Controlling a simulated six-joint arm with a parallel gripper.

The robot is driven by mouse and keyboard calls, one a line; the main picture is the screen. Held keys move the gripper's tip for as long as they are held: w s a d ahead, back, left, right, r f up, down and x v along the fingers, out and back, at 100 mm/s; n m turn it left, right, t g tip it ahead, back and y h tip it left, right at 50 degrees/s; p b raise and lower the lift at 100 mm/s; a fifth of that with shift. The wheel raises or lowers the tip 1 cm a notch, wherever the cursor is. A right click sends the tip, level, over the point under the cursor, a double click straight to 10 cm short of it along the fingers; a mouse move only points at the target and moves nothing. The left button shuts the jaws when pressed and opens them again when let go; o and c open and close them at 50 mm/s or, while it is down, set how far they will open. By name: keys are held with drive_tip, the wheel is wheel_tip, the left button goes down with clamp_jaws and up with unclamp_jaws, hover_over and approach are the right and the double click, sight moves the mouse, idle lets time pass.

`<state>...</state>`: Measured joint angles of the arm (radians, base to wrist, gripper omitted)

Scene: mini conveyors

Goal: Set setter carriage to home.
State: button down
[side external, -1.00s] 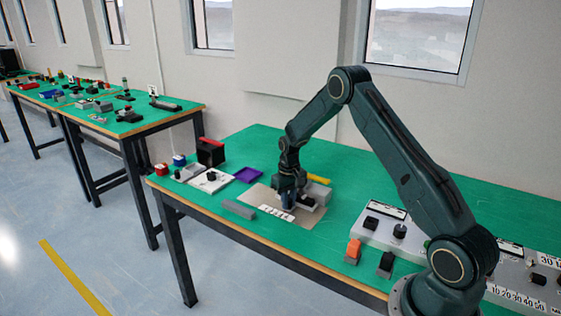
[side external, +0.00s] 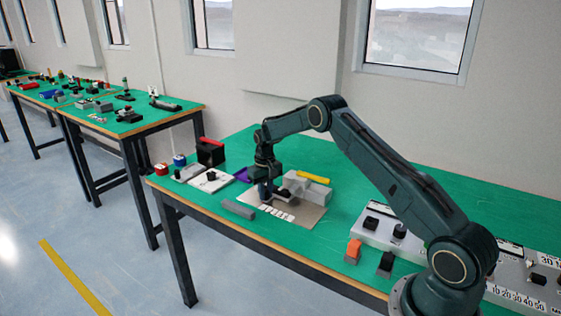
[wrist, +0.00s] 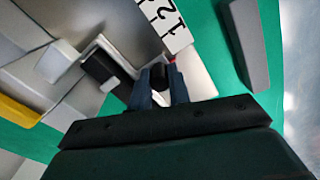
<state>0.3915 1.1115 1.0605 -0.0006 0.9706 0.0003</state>
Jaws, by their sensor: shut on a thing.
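The setter stands on a grey-beige plate (side external: 312,217), with a numbered white scale strip (side external: 277,213) along its front. In the wrist view the strip (wrist: 160,18) shows part of its numbers. My gripper (side external: 266,194) is low at the left end of the setter. In the wrist view my gripper (wrist: 158,92) is shut on a black knob (wrist: 158,73), which I take to be the setter carriage's. A black part (wrist: 103,67) lies just left of the knob there. The fingers hide much of the carriage, and its exact scale reading cannot be told.
A grey block (side external: 308,190) with a yellow bar (side external: 314,178) stands behind the setter. A loose grey bar (side external: 238,209) lies at the front left. Control boxes (side external: 385,230) stand at the right.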

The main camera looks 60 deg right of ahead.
drive_tip(key=shift+w+r, duration=0.1)
drive_tip(key=shift+w, duration=0.7)
drive_tip(key=c, duration=1.6)
unclamp_jaws()
wheel_tip(320, 180, up, 14)
drive_tip(key=shift+f, duration=0.1)
